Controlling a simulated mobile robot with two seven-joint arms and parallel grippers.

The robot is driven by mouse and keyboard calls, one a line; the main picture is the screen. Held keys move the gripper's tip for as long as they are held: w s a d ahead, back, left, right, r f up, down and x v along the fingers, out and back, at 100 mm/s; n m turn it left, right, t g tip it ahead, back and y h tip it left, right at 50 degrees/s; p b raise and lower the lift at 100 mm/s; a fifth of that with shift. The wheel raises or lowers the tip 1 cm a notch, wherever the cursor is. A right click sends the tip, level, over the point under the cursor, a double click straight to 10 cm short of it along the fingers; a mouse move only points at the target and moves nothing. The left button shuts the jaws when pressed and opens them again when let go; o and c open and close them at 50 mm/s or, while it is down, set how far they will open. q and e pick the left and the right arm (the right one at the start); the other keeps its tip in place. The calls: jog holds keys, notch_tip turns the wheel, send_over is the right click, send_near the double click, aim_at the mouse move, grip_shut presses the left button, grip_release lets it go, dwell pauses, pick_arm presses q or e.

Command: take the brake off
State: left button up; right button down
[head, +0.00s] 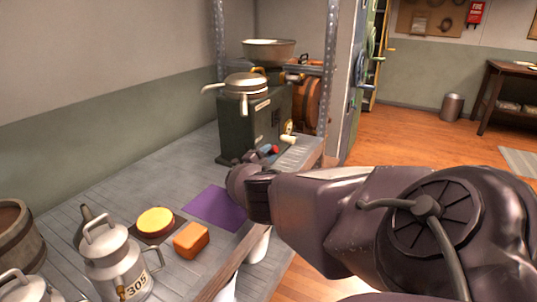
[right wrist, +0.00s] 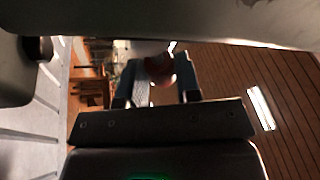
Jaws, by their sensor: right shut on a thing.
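A cream knob (head: 287,128) shows just above. My left gripper is not in view.
On the bench are a purple mat (head: 215,207), a yellow-topped round block (head: 155,220), an orange block (head: 191,240), a metal can marked 305 (head: 118,265) and a wooden barrel (head: 15,235). A metal post (head: 331,70) stands right of the machine. Open floor lies right.

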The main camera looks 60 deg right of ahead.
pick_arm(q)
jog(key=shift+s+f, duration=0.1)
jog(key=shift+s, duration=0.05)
pick_arm(e)
jog(key=shift+w+r+n, duration=0.1)
jog(key=shift+n, duration=0.4)
jog(key=c, duration=1.1)
grip_release()
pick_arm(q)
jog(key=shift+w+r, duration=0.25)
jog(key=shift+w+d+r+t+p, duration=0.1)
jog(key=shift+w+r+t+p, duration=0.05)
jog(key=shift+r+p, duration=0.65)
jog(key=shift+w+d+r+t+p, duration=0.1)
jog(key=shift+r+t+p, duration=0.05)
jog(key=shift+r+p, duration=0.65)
pick_arm(e)
jog(key=shift+w+a, duration=0.25)
jog(key=shift+a, duration=1.95)
jog(key=shift+w+a, duration=0.2)
jog(key=shift+a, duration=2)
jog(key=shift+w+a, duration=0.25)
jog(key=shift+a, duration=1.95)
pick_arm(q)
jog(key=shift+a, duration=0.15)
